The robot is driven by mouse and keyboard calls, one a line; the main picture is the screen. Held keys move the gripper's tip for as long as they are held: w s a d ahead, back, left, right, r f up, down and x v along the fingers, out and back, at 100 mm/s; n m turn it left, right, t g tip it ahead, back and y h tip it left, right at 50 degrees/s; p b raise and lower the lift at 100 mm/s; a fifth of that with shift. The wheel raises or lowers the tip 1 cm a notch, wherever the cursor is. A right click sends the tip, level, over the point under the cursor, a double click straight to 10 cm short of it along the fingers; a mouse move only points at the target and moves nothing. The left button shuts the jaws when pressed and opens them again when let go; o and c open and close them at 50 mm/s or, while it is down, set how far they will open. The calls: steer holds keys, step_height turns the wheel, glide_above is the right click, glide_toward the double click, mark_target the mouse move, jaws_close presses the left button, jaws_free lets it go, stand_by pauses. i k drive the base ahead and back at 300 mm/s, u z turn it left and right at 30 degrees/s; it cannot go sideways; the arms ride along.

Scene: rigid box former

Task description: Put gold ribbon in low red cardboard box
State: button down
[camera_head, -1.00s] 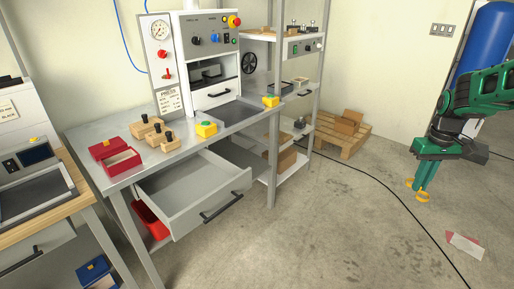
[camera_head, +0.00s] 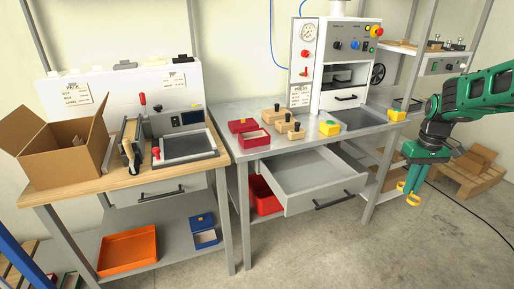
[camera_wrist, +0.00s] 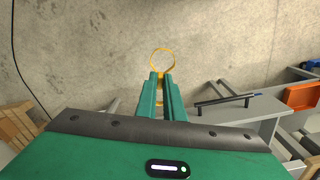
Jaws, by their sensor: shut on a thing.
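My gripper (camera_head: 411,183) is at the right of the head view, pointing down and shut on the gold ribbon (camera_head: 414,199). In the wrist view the ribbon (camera_wrist: 153,54) shows as a thin yellow loop beyond the fingertips (camera_wrist: 160,77), over bare floor. The low red cardboard box (camera_head: 254,139) stands on the grey press table, open at the top. A red lid-like piece (camera_head: 242,126) is right behind it. My gripper is well to the right of the box and apart from it.
An open grey drawer (camera_head: 318,183) juts from the press table (camera_head: 232,154) below the box. Wooden blocks with black knobs (camera_head: 285,128) stand right of the box. A red bin (camera_head: 265,197) sits beneath. A wooden bench with an open carton (camera_head: 62,152) is at left.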

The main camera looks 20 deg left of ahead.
mark_target(254, 141)
steer(key=u, duration=0.85)
steer(key=i, duration=0.6)
steer(key=u, duration=0.1)
